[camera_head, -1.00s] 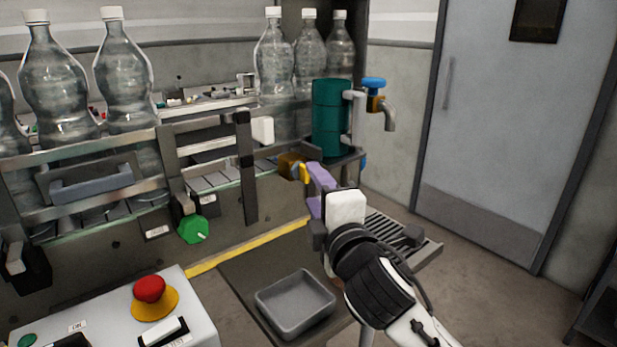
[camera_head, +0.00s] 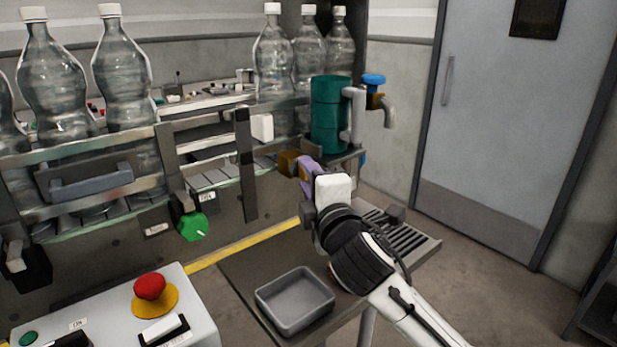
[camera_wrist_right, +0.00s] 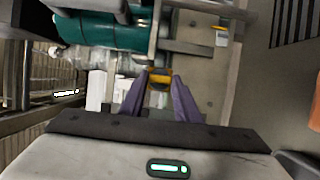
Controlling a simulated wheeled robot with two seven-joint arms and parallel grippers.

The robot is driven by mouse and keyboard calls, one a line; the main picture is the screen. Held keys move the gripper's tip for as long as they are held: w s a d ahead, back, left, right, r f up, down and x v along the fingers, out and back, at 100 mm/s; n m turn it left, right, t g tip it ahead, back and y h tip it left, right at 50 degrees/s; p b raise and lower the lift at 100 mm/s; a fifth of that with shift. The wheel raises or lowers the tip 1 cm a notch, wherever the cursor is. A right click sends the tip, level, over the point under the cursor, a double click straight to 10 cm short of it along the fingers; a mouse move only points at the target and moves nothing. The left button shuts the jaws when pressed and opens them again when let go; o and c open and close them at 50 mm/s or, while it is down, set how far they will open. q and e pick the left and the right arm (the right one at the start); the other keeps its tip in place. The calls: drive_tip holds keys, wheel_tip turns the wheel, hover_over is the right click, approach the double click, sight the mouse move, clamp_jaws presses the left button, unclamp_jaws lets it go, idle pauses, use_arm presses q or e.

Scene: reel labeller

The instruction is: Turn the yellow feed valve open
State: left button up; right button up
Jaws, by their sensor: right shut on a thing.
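The yellow feed valve has a brass-brown body (camera_head: 288,162) on the machine's side, below and left of the green tank. Its yellow handle (camera_wrist_right: 159,78) shows between the purple fingers in the right wrist view. My right gripper (camera_head: 307,170) is at the valve, and its fingers are shut on the yellow handle, one on each side. In the head view the fingers and the white wrist housing hide the handle, so its angle is hard to tell there. My left gripper is not in view.
A green tank (camera_head: 330,115) and a blue-handled tap (camera_head: 374,80) stand just behind the valve. A green knob (camera_head: 193,227) is to the left. A grey tray (camera_head: 295,300) lies on the dark table, with a red button (camera_head: 149,287) on a console nearby.

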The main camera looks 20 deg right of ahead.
drive_tip(key=shift+f+n, duration=0.1)
drive_tip(key=shift+n, duration=0.3)
drive_tip(key=n+t+y+b, duration=0.1)
drive_tip(key=n+y, duration=0.1)
drive_tip(key=n, duration=0.4)
drive_tip(key=n+t+y+b, duration=0.1)
drive_tip(key=n+y+b, duration=0.1)
drive_tip(key=n, duration=0.5)
drive_tip(key=d+f+n+t+y+b, duration=0.1)
drive_tip(key=n+y+b, duration=0.1)
drive_tip(key=n, duration=0.4)
drive_tip(key=shift+w+t+y, duration=0.15)
drive_tip(key=shift+t+y, duration=0.15)
drive_tip(key=shift+y, duration=0.3)
drive_tip(key=shift+n, duration=0.4)
drive_tip(key=o, duration=1)
drive_tip(key=shift+o, duration=0.2)
